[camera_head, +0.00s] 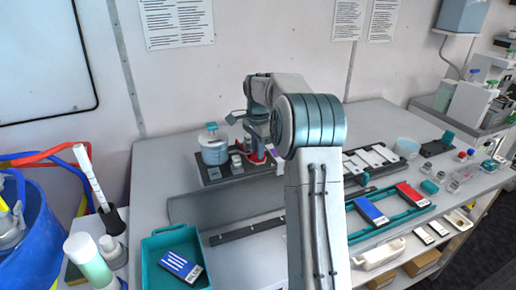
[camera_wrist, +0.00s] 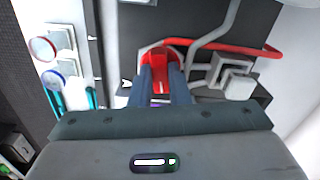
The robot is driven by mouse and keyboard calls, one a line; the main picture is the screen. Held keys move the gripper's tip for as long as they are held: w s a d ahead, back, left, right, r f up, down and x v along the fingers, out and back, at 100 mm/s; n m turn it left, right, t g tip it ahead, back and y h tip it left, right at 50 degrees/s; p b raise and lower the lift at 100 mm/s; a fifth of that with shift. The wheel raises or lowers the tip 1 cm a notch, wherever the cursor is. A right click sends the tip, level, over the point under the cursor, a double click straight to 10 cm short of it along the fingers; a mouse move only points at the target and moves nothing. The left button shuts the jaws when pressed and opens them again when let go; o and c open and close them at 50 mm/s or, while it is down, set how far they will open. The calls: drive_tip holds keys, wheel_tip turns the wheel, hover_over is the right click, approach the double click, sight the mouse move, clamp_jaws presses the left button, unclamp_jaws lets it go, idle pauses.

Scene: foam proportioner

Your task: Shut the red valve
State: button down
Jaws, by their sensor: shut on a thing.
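The red valve (camera_wrist: 158,54) shows in the wrist view, at and between the tips of my gripper (camera_wrist: 162,80). The two blue-grey fingers are closed on its red part. In the head view, a small patch of red (camera_head: 257,159) shows at the foam proportioner's base, beside my arm. The proportioner's teal-lidded container (camera_head: 214,147) stands to the left of it on a dark base. My arm hides most of the valve and the fingers in the head view. The exact angle of the valve handle is hard to tell.
A red tube (camera_wrist: 238,48) and grey pipes run near the valve. Grey blocks (camera_wrist: 238,82) sit close on the right in the wrist view. A teal bin (camera_head: 155,262) and a teal rack with blue and red packs (camera_head: 372,211) stand on the bench.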

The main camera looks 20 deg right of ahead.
drive_tip(key=n+p, duration=0.1)
drive_tip(key=n, duration=0.7)
drive_tip(key=shift+p, duration=0.35)
drive_tip(key=n, duration=0.3)
drive_tip(key=shift+n, duration=0.3)
drive_tip(key=shift+n+p, duration=0.45)
drive_tip(key=shift+n, duration=1.45)
drive_tip(key=c, duration=1.4)
unclamp_jaws()
drive_tip(key=shift+r, duration=0.1)
